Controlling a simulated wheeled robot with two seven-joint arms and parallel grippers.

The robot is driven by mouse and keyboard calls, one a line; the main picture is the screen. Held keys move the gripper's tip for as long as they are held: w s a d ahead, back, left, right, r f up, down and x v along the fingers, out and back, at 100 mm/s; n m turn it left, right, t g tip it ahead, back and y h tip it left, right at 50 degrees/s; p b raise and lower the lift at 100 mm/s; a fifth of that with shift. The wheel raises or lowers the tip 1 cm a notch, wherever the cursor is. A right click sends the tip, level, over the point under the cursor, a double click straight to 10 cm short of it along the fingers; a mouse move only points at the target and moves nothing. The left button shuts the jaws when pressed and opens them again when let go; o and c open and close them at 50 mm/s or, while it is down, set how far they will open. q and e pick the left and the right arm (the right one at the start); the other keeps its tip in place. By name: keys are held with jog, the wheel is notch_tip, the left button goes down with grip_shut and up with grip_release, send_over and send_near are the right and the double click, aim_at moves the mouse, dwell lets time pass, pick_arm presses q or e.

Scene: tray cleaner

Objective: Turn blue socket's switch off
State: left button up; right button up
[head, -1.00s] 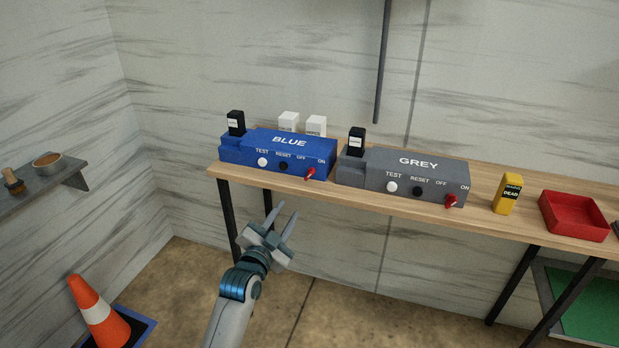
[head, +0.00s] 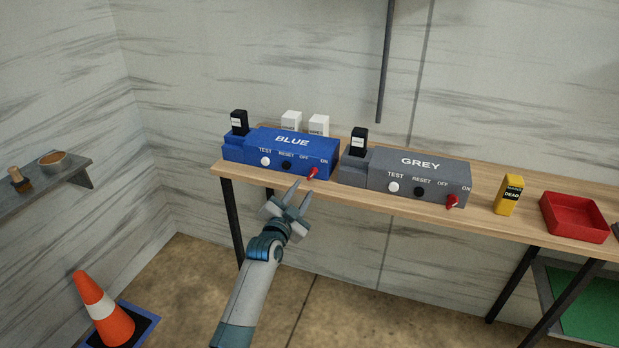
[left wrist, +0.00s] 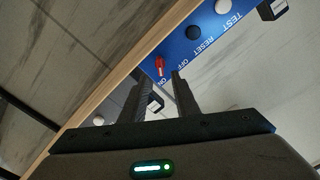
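The blue socket (head: 285,152) stands on the wooden table at the left, its front panel facing me. Its red switch (head: 312,172) leans toward ON, at the panel's right end. My left gripper (head: 300,192) is open and empty, just below and in front of this switch, apart from it. In the left wrist view the red switch (left wrist: 159,66) shows just beyond the left gripper's fingers (left wrist: 158,85), nearer the left finger, with the blue panel (left wrist: 190,45) behind. My right gripper is not in view.
The grey socket (head: 410,177) stands to the right with its own red switch (head: 452,201). A yellow block (head: 509,195) and red tray (head: 573,217) are farther right. The table's front edge (head: 400,219) runs below.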

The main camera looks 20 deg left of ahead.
aim_at(311, 177)
pick_arm(q)
jog(key=shift+w+d+p, duration=0.15)
jog(key=shift+w+p, duration=0.15)
jog(key=shift+w, duration=3.45)
grip_shut()
